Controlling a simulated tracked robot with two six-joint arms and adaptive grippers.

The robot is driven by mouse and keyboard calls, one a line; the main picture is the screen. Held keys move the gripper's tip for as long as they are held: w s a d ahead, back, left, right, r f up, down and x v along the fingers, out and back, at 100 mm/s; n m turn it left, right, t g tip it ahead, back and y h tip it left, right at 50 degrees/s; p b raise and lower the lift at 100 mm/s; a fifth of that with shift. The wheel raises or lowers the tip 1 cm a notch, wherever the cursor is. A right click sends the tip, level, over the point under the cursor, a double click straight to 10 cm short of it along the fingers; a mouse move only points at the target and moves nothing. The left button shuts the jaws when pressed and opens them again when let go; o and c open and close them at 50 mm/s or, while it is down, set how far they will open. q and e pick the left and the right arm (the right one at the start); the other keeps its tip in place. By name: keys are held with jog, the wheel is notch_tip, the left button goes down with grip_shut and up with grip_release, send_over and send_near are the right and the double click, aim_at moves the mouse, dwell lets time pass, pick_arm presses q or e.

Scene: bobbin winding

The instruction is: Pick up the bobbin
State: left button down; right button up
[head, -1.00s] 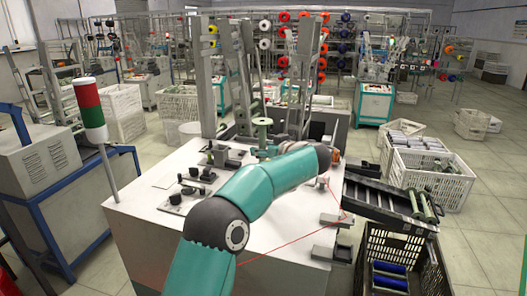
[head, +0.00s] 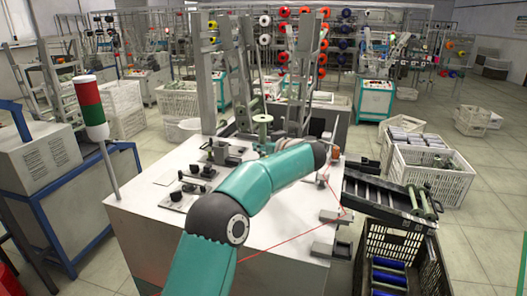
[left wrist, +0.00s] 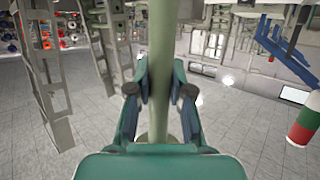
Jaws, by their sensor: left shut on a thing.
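A pale green bobbin (head: 263,124) stands upright over the back of the white machine table, with its round flange at the top. In the left wrist view the gripper's two fingers (left wrist: 160,92) are closed on both sides of the bobbin's green shaft (left wrist: 165,45). The bobbin's lower end is hidden in the head view, so I cannot tell whether it touches anything. My right gripper is not in view.
The white table (head: 275,235) carries small dark fixtures at its left, and tall grey uprights stand behind. A red line of thread crosses its front right. A dark rack (head: 385,200) holding green bobbins and a black crate (head: 400,245) with blue spools stand at the right.

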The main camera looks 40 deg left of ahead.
aim_at(263, 118)
pick_arm(q)
notch_tip(263, 118, up, 10)
jog(key=shift+r+p, duration=0.1)
jog(key=shift+p, duration=0.8)
notch_tip(263, 118, up, 10)
jog(key=p, duration=0.7)
